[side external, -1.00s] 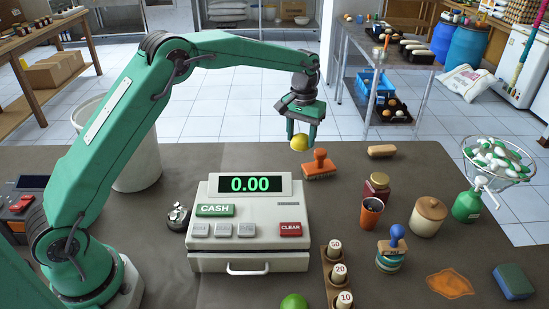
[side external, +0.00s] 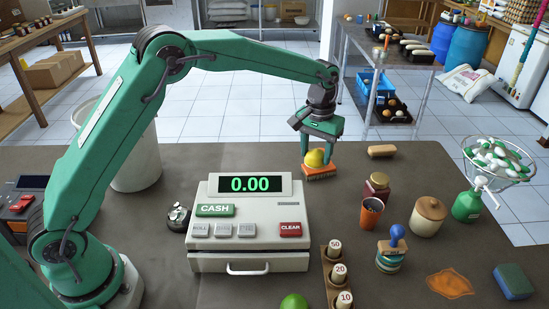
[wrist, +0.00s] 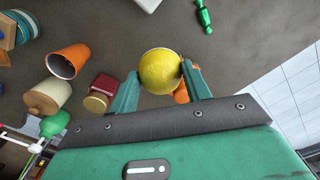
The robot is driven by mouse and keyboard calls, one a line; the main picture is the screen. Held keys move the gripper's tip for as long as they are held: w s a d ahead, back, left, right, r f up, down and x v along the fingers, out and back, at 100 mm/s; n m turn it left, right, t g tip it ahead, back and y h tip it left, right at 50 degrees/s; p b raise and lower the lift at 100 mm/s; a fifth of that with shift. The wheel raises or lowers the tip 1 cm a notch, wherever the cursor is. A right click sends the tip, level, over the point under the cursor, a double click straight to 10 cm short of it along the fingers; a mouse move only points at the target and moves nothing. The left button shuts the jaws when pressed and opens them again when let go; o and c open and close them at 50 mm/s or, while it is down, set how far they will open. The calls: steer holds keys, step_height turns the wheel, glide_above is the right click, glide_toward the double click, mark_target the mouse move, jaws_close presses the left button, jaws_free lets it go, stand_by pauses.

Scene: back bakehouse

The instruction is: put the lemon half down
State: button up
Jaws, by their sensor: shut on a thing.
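The yellow lemon half (side external: 315,158) is held between the two fingers of my gripper (side external: 318,153). In the wrist view, the lemon half (wrist: 160,73) sits between the fingertips (wrist: 158,82), rounded yellow side toward the camera, with a pale rim at its far edge. In the side view it overlaps an orange brush (side external: 320,172) on the dark table (side external: 150,205), and I cannot tell whether it touches the brush. The brush's handle is hidden behind the lemon half and gripper.
A cash register (side external: 250,225) stands left of and nearer than the gripper. A dark red jar (side external: 376,187), an orange cup (side external: 371,212) and a lidded pot (side external: 428,216) stand to the right.

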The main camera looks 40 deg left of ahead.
steer(key=s+d+m, duration=0.2)
steer(key=s+d, duration=1.3)
steer(key=d, duration=0.2)
steer(key=shift+s, duration=0.3)
steer(key=shift+w+a, duration=0.1)
glide_above(327, 225)
step_height(327, 225, down, 7)
steer(key=shift+f, duration=2)
steer(key=shift+f, duration=0.1)
